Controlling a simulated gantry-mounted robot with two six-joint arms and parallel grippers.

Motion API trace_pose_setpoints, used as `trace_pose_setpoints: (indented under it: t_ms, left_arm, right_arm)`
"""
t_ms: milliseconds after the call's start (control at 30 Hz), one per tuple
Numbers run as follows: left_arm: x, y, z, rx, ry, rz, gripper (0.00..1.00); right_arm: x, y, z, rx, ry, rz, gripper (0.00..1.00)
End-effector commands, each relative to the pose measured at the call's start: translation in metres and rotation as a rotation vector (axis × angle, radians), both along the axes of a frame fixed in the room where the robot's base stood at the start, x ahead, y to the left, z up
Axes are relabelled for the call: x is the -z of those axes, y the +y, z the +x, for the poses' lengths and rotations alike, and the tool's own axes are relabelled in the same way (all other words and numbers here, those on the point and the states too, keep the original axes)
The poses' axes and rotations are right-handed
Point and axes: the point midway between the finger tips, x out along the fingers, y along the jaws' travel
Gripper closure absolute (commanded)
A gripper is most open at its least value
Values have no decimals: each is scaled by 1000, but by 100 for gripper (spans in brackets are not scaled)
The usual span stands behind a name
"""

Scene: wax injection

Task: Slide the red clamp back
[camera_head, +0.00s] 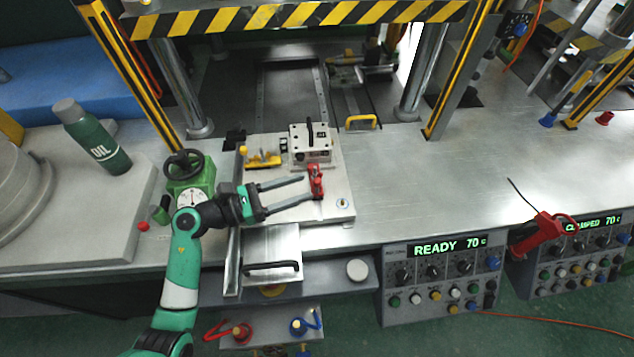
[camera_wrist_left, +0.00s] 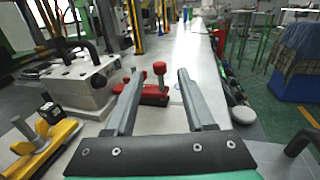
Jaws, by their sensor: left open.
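The red clamp (camera_head: 317,182) stands on the light fixture plate (camera_head: 342,196), in front of a metal mould block (camera_head: 311,150) with a black handle. In the left wrist view the red clamp (camera_wrist_left: 156,84) has a round red knob and sits ahead, between the spread fingers. My left gripper (camera_head: 304,188) is open, with its fingertips close to the clamp's left side. In the left wrist view the left gripper (camera_wrist_left: 153,82) shows nothing held. I cannot tell whether a fingertip touches the clamp. My right gripper is not in view.
A yellow clamp (camera_head: 262,160) sits left of the block. A green gauge with a black handwheel (camera_head: 186,180) stands left of the plate. A drawer-like tray with a black handle (camera_head: 271,254) is in front. The metal table (camera_head: 400,200) is clear to the right.

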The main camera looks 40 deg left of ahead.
Motion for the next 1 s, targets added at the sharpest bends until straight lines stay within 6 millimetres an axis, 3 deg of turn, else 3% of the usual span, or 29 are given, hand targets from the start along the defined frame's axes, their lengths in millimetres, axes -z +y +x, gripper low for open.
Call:
trace_pose_setpoints:
  t_ms: [233, 567, 867, 1000]
  left_arm:
    - [1, -23, 36, 1, -1, 1, 46]
    - [0, -28, 42, -1, 0, 0, 46]
    - [0, -27, 42, -1, 0, 0, 96]
    - [0, -27, 42, -1, 0, 0, 100]
  right_arm:
    - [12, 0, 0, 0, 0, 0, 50]
    - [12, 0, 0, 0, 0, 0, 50]
    - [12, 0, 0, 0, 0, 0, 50]
    - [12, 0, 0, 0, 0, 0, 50]
